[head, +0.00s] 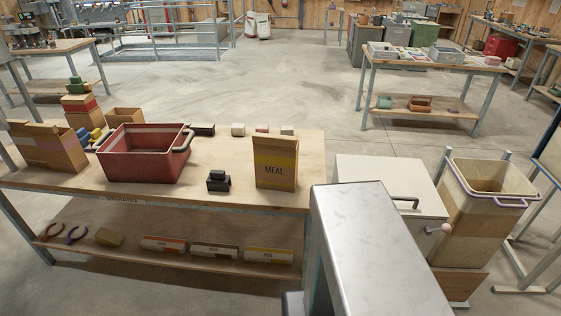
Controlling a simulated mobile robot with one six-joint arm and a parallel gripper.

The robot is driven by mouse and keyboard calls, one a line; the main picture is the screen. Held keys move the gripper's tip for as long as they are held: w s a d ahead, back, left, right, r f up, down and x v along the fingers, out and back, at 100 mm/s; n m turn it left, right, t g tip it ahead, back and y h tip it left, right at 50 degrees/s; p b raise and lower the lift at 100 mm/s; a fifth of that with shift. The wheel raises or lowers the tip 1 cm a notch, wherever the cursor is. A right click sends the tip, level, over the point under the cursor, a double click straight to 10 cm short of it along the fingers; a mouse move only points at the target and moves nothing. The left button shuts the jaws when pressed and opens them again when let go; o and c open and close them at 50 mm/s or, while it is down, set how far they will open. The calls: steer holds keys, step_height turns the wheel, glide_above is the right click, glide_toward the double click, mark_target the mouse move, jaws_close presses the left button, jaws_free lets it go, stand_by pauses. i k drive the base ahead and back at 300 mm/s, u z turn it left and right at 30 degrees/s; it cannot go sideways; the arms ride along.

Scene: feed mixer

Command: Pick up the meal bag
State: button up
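The meal bag (276,165) is a brown paper bag with a yellow band and the word MEAL. It stands upright near the right end of the wooden bench (230,196) in the head view. Nothing is touching it from my side. A grey metal arm or column part of mine fills the lower right, to the right of the bag and nearer to the camera. My gripper is not visible in this view.
A red tub (143,168) and a small black object (218,182) stand left of the bag. Several small blocks lie behind it. A white cabinet (387,180) and a tall bin (489,190) stand right of the bench. Open floor lies beyond.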

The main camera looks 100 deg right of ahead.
mark_target(276, 157)
steer(key=z, duration=4.2)
steer(key=i, duration=0.1)
steer(key=u, duration=3.05)
steer(key=i, duration=1)
steer(key=z, duration=0.3)
